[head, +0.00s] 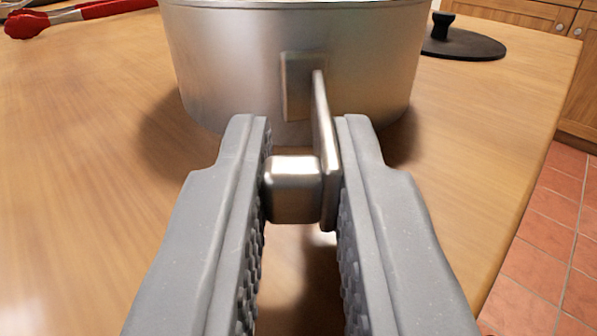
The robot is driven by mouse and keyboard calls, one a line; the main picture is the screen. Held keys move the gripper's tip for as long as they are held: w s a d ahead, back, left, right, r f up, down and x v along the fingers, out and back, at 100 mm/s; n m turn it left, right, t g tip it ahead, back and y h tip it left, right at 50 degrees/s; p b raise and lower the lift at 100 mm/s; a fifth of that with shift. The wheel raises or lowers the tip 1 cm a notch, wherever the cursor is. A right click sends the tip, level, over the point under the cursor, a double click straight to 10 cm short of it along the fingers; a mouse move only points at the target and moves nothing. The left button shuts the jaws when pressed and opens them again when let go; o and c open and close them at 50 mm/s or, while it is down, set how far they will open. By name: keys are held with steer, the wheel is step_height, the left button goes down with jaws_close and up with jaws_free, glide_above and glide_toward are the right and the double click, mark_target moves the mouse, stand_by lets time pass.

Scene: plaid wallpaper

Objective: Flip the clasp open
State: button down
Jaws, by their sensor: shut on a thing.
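A metal clasp (327,145) sticks out from the front of a round silver metal pot (230,70). It has a thin upright plate and a short block (293,190) on the plate's left side. A square mounting plate (297,88) shows on the pot wall behind it. My gripper (302,150) is shut on the clasp, with the left finger against the block and the right finger against the plate. The fingers are grey with bumpy inner pads. How the clasp joins the pot is partly hidden behind the upright plate.
The pot stands on a wooden table (80,200). Red-tipped tongs (28,24) lie at the back left. A black lid-like disc with a knob (462,43) lies at the back right. The table's right edge drops to a red tiled floor (560,225).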

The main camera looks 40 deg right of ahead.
steer(key=c, duration=1.4)
jaws_free()
steer(key=shift+c, duration=0.2)
steer(key=p+v, duration=0.2)
steer(key=v, duration=1.1)
steer(key=shift+s+a, duration=0.25)
steer(key=shift+a, duration=0.05)
steer(key=shift+w, duration=0.1)
